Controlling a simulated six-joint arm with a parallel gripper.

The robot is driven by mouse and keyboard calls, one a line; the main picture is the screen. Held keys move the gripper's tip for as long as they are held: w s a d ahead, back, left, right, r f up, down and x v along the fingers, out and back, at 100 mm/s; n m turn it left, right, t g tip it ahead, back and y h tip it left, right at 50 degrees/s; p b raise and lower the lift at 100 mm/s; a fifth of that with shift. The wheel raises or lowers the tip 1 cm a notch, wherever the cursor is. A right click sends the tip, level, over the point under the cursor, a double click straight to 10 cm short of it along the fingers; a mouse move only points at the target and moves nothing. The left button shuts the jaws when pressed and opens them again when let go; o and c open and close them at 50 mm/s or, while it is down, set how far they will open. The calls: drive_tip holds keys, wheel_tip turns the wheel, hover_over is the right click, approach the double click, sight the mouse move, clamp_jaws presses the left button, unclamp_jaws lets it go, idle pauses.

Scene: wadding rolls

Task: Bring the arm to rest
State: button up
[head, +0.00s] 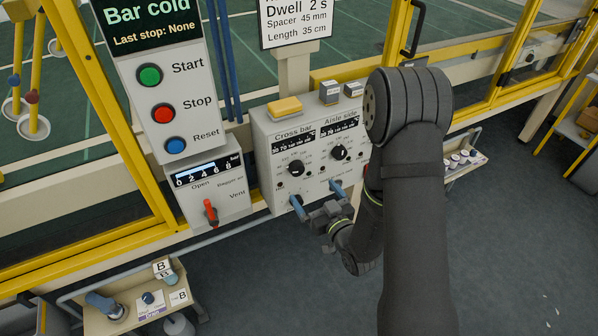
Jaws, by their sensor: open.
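My arm (415,190) comes up from the bottom right and bends down behind itself to my gripper (316,215). My gripper is small in the head view, at the lower edge of the grey control box (262,150). It is open, close to a blue lever (298,206) on the left. A second blue lever (337,188) is just above and right of it. Whether my gripper touches either lever cannot be told. My arm hides the right side of the control box.
To the left are a panel with green Start (149,75), red Stop (163,113) and blue Reset (175,145) buttons, and a red vent lever (210,211). Yellow frames (120,130) run behind. Small shelves stand at the lower left (125,325) and right (470,165).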

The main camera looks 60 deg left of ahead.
drive_tip(key=d, duration=1)
